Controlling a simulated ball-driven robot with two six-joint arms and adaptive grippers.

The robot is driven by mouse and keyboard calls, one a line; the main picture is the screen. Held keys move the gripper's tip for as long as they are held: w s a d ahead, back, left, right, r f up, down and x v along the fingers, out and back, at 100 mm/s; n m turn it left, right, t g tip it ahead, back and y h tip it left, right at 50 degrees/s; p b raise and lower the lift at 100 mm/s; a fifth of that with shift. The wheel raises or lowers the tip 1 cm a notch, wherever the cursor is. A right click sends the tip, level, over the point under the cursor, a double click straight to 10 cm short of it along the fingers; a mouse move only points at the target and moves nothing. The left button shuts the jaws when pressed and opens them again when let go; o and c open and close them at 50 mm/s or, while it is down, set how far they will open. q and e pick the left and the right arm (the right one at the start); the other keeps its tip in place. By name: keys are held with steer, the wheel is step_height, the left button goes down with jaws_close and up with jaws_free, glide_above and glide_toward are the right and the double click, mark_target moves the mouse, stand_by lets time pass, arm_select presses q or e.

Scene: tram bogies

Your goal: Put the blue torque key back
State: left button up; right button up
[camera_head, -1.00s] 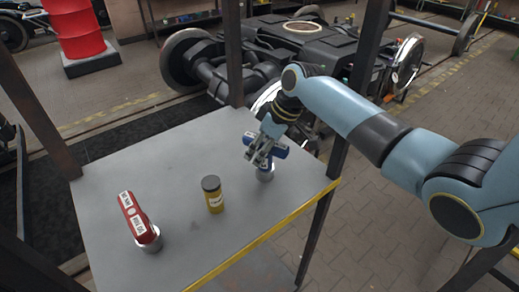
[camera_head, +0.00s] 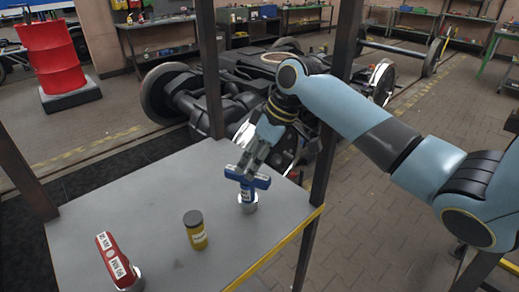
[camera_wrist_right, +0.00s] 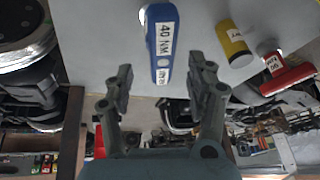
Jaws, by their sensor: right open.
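The blue torque key (camera_head: 247,182) stands on the grey table near its right edge, with a silver round lower end. In the right wrist view the blue key (camera_wrist_right: 163,28) carries a white "40 NM" label and lies ahead of the fingertips, midway between them. Whether a finger touches the key cannot be told. My left gripper is not in view.
Dark posts rise at the table's corners. A red barrel (camera_head: 52,55) and a bogie (camera_head: 215,88) stand behind.

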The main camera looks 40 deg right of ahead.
steer(key=v, duration=0.4)
stand_by(0.4)
